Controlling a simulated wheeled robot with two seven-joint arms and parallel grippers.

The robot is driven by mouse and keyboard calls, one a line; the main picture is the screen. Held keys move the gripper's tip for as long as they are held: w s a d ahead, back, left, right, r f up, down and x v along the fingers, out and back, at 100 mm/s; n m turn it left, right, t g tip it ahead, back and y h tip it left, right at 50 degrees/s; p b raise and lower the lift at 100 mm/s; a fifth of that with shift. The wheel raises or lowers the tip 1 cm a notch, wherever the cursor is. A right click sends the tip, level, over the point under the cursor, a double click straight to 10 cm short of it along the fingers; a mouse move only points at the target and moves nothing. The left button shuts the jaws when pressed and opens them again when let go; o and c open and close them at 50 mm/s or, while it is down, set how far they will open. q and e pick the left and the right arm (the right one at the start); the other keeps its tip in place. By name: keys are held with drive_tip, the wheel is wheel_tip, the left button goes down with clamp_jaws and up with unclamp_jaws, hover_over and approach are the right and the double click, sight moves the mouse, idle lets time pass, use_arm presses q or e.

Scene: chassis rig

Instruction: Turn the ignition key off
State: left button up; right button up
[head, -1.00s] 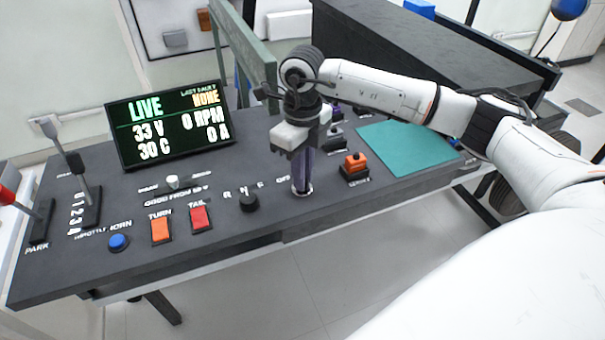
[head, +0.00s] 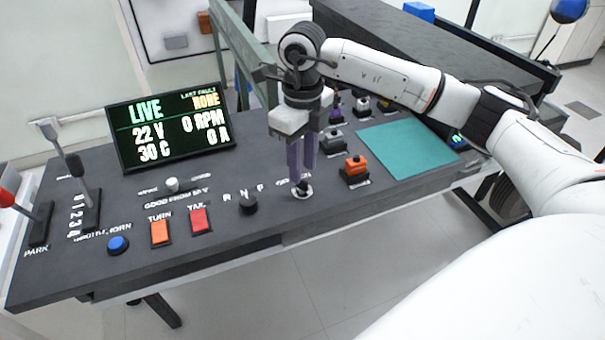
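The ignition switch (head: 302,190) is a small dark key knob in a pale round collar near the front edge of the dark console, right of the R N F knob. Lettering behind it is partly hidden by my gripper. My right gripper (head: 303,175) points down just above the switch. Its two purple fingers stand apart with a gap between them, and nothing shows held. Whether a fingertip still touches the key is hard to tell. My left gripper is not in view.
The display (head: 172,124) reads LIVE, 22 V, 0 RPM, 0 A. Nearby are the R N F knob (head: 248,204), the red TAIL switch (head: 198,218), the orange button (head: 355,168) and a teal mat (head: 408,146). Two levers stand at the left.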

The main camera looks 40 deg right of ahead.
sight(303, 180)
wheel_tip(303, 180, up, 6)
drive_tip(key=shift+r, duration=0.25)
idle(0.5)
